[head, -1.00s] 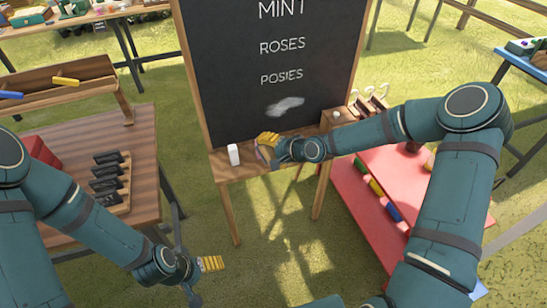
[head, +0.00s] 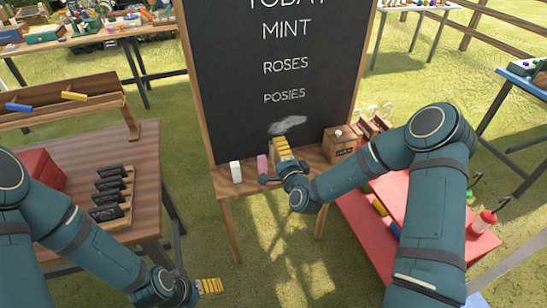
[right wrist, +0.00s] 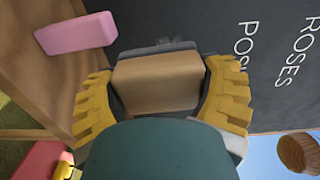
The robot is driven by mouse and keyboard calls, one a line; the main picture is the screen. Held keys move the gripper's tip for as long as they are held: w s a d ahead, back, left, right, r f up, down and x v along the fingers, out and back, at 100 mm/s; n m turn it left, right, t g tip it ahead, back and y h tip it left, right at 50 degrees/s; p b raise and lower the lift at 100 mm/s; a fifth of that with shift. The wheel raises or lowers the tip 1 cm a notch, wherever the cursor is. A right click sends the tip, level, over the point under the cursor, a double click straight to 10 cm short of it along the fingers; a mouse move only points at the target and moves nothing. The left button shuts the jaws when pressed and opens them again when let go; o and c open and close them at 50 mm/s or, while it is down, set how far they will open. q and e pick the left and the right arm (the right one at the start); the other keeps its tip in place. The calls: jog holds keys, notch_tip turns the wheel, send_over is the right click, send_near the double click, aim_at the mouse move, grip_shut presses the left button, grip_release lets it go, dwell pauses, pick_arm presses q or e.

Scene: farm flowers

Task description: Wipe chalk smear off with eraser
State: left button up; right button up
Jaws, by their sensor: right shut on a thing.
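A pale grey chalk smear (head: 291,124) is on the blackboard (head: 230,95), below the word POSIES. My right gripper (head: 282,150) is just below the smear, in front of the board's lower part. In the right wrist view its yellow fingers (right wrist: 157,92) are shut on the eraser (right wrist: 155,82), a tan block with a dark grey face towards the board. In the head view the eraser is mostly hidden by the fingers. I cannot tell whether it touches the board. My left gripper (head: 208,287) is low at the bottom left, away from the board; its finger gap cannot be made out.
A white block (head: 236,172) and a pink block (head: 262,165) stand on the easel ledge (head: 222,184); the pink one (right wrist: 76,35) is close to my right gripper. A wooden box (head: 341,146) is right of the ledge. A brown table (head: 150,175) stands left.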

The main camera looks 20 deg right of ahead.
aim_at(290, 126)
jog(key=shift+w+d, duration=0.15)
jog(key=shift+w, duration=0.05)
jog(key=shift+w+t+h, duration=0.3)
jog(key=shift+w, duration=0.25)
jog(key=shift+w+r, duration=0.15)
jog(key=shift+w, duration=0.25)
pick_arm(q)
jog(key=shift+w, duration=0.45)
pick_arm(e)
jog(key=shift+w, duration=2.3)
pick_arm(q)
jog(key=shift+f+b, duration=0.55)
jog(key=shift+f, duration=0.05)
pick_arm(e)
jog(key=shift+w, duration=0.95)
jog(key=shift+d+b, duration=0.85)
jog(key=shift+d, duration=0.9)
jog(key=shift+w+d+b, duration=0.1)
jog(key=shift+d+b, duration=0.7)
jog(key=shift+d, duration=0.65)
pick_arm(q)
notch_tip(290, 126, down, 4)
jog(key=shift+r, duration=0.2)
pick_arm(e)
jog(key=shift+d, duration=0.4)
